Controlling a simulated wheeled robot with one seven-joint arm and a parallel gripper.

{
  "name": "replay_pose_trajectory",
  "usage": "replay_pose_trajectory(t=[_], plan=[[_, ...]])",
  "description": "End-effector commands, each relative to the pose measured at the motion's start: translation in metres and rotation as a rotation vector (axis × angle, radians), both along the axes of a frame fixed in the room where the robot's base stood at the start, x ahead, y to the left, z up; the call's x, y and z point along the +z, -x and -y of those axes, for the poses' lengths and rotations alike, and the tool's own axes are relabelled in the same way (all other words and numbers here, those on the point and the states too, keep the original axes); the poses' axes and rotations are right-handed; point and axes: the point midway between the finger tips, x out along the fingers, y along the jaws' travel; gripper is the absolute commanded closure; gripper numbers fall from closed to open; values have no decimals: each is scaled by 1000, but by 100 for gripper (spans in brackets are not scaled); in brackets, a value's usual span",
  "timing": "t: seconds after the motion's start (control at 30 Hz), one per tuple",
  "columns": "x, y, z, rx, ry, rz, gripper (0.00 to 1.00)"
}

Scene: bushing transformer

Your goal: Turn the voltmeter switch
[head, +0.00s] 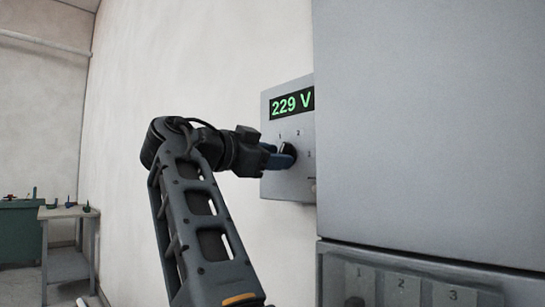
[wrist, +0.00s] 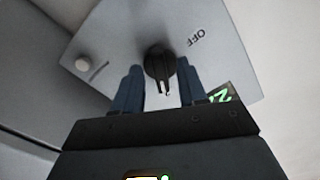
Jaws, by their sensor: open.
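The voltmeter (head: 283,183) is a grey box on the wall with a green display (head: 291,103) reading 229 V. Its switch is a black rotary knob (head: 289,153), partly hidden by my gripper (head: 283,159) in the head view. In the wrist view the knob (wrist: 160,66) sits between the two blue fingers of my gripper (wrist: 158,82), with a gap on each side. My gripper is open, and its fingertips are close to the panel. The OFF mark (wrist: 197,37) lies to the right of the knob in the wrist view.
A large grey cabinet (head: 430,120) stands just right of the voltmeter, with numbered panels (head: 403,287) below. A small round button (wrist: 82,62) is on the voltmeter panel. A table (head: 68,240) stands far left. The wall left of the voltmeter is bare.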

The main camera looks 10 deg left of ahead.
Motion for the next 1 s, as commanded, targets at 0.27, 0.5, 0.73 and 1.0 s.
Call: replay_pose_trajectory(t=[0.27,0.5,0.73,1.0], plan=[[-1,23,-19,3,0,3,58],[-1,51,-41,2,1,1,58],[0,62,-48,0,0,0,58],[0,62,-48,0,0,0,58]])
